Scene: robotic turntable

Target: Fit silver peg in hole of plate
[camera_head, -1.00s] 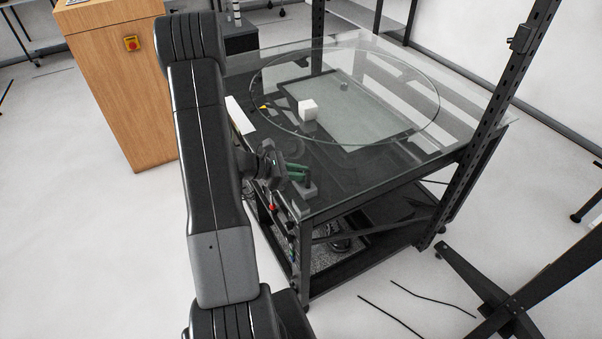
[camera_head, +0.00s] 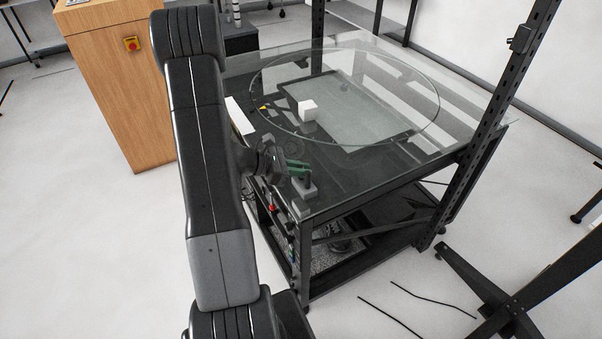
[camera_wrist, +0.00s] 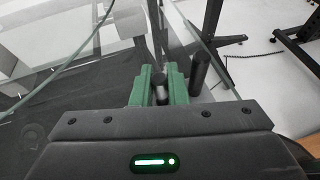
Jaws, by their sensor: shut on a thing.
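My gripper (camera_head: 300,170) has green fingers and is at the near left corner of the glass-topped table. It is shut on the silver peg (camera_wrist: 160,94), whose greyish end shows between the fingers in the wrist view. A small grey block (camera_head: 305,190), which may be the plate, sits on the table corner just below the fingertips. Its hole is not visible. I cannot tell whether the peg touches it. In the wrist view a dark upright cylinder (camera_wrist: 198,74) stands just right of the right finger.
A round glass turntable (camera_head: 420,125) covers much of the table, with a white cube (camera_head: 308,111) and a small grey piece (camera_head: 344,87) on it. A dark upright post (camera_head: 490,105) stands at the table's right. A wooden cabinet (camera_head: 120,90) is at left.

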